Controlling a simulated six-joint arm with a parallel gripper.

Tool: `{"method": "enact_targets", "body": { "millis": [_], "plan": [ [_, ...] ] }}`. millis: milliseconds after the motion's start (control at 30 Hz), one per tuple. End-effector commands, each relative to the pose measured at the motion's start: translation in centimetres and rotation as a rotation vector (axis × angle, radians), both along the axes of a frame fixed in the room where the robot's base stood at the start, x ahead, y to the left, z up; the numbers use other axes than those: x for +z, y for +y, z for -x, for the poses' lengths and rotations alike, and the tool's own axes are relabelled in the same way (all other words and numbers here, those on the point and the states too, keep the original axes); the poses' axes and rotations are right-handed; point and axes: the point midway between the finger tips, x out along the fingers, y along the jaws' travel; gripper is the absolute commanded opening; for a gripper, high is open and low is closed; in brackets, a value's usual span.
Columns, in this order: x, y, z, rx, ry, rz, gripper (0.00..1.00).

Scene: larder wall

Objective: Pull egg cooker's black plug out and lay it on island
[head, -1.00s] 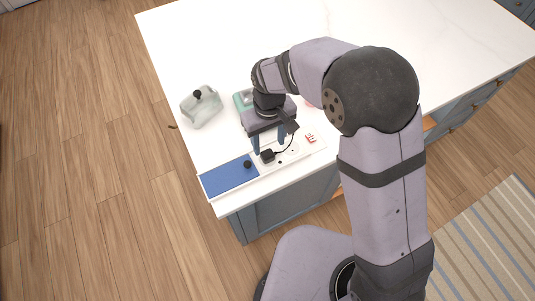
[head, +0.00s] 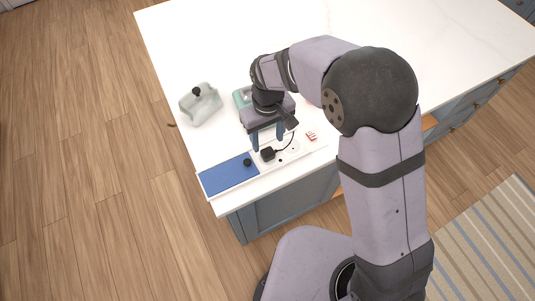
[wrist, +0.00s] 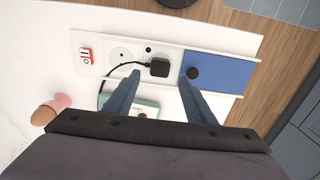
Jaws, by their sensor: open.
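The black plug (head: 267,154) sits in a socket of the white socket panel (head: 290,156) at the island's edge. In the wrist view the plug (wrist: 159,67) shows beside a blue panel, with its black cord running left and then curving down. My gripper (head: 268,140) is open and empty over the panel. In the wrist view the fingertips (wrist: 160,80) stand apart on either side of the plug, and I cannot tell how far above it they are. The teal egg cooker (wrist: 139,108) is partly hidden behind the fingers. The white island top (head: 180,60) is mostly clear.
A blue sliding cover (head: 228,177) with a black knob (head: 247,162) lies left of the plug. A clear container with a black knob (head: 203,108) stands at the left. A red-marked white item (head: 311,136) sits right of the sockets. A pink egg cup (wrist: 59,101) holds a brown egg (wrist: 43,115).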

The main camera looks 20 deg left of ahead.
Motion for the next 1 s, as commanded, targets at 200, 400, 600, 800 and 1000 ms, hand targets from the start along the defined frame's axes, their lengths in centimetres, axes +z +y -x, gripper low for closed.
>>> {"method": "enact_targets", "body": {
  "millis": [200, 400, 600, 800, 1000],
  "plan": [
    [-3.1, 0.0, 0.0, 0.0, 0.0, 0.001, 0.5],
    [-5.3, 0.0, 0.1, 0.0, 0.001, 0.001, 0.5],
    [-6.8, 0.0, 0.0, 0.0, 0.001, 0.001, 0.5],
    [-7.2, 0.0, 0.0, 0.0, 0.001, 0.0, 0.5],
    [-7.2, 0.0, 0.0, 0.0, 0.001, 0.0, 0.5]
  ]
}}
